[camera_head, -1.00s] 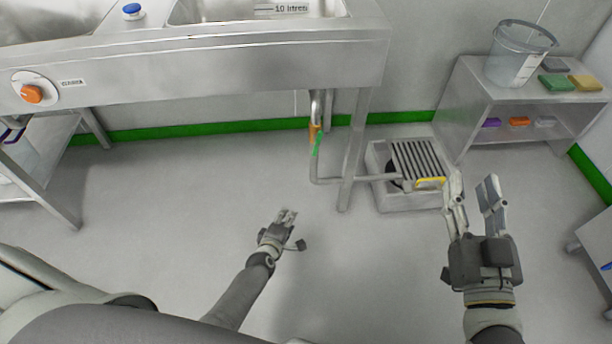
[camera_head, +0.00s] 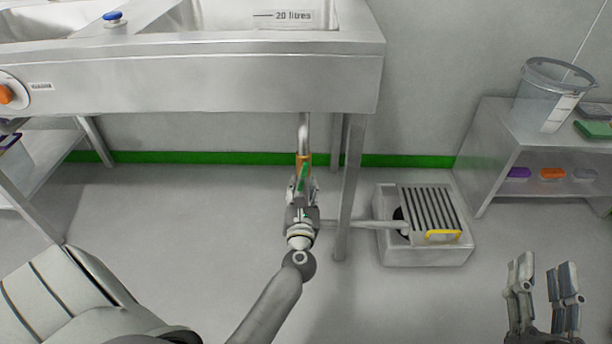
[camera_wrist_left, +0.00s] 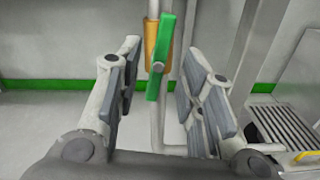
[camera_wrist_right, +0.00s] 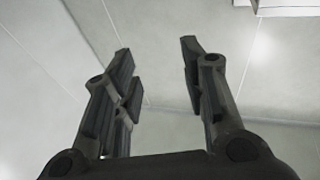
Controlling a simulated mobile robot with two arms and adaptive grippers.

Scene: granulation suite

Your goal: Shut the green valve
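The green valve handle (camera_wrist_left: 160,58) sits on an orange-brown valve body (camera_wrist_left: 151,44) on the vertical drain pipe under the sink. The handle runs nearly upright, along the pipe, with a slight tilt. In the head view the handle (camera_head: 303,174) is partly hidden by my left gripper (camera_head: 301,192). In the left wrist view my left gripper (camera_wrist_left: 163,92) is open, with one finger on each side of the handle's line and gaps on both sides. My right gripper (camera_head: 545,282) is open and empty at the lower right, far from the valve; it also shows open in the right wrist view (camera_wrist_right: 160,75).
A steel sink bench (camera_head: 200,85) stands above the valve, and its leg (camera_head: 350,190) is just right of the pipe. A floor drain box (camera_head: 425,252) with a grate and yellow handle is to the right. A shelf (camera_head: 490,160) stands further right.

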